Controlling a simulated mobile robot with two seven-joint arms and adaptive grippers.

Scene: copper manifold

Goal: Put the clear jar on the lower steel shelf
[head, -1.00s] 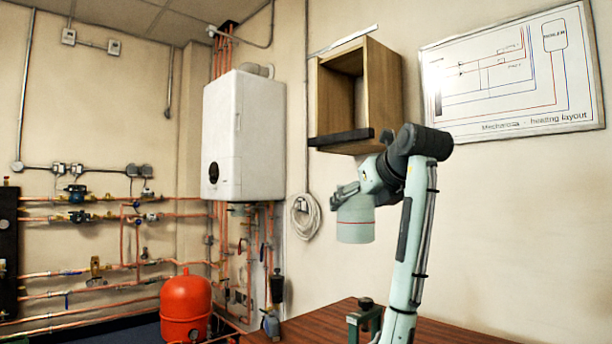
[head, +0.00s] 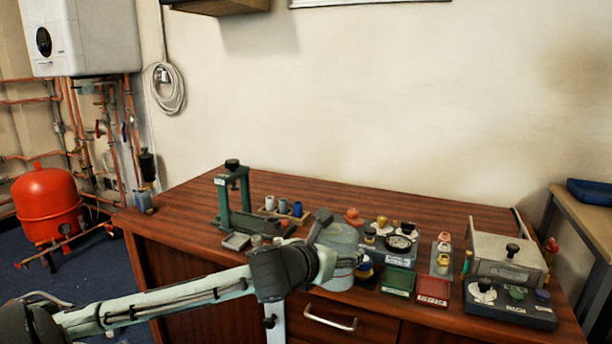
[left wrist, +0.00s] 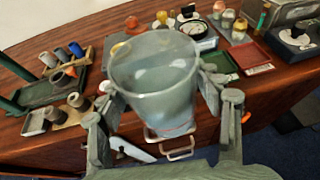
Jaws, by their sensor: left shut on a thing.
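The clear jar (head: 341,236) is a translucent grey-green vessel near the front of the wooden bench in the head view. My left gripper (head: 330,246) is shut on it, with the arm reaching in from the left. In the left wrist view the jar (left wrist: 155,75) sits between the two fingers of the left gripper (left wrist: 160,98), its wide end toward the camera. The jar appears above the bench's front edge; its exact height is unclear. My right gripper is not in view. I cannot make out a steel shelf in these frames.
The wooden bench (head: 190,210) carries a green press stand (head: 240,205), a rack of small cylinders, instrument blocks, a green tray (head: 398,280), a red tray (head: 433,290) and a metal box (head: 507,258). Another table (head: 590,215) stands at right. A red tank (head: 46,205) is at left.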

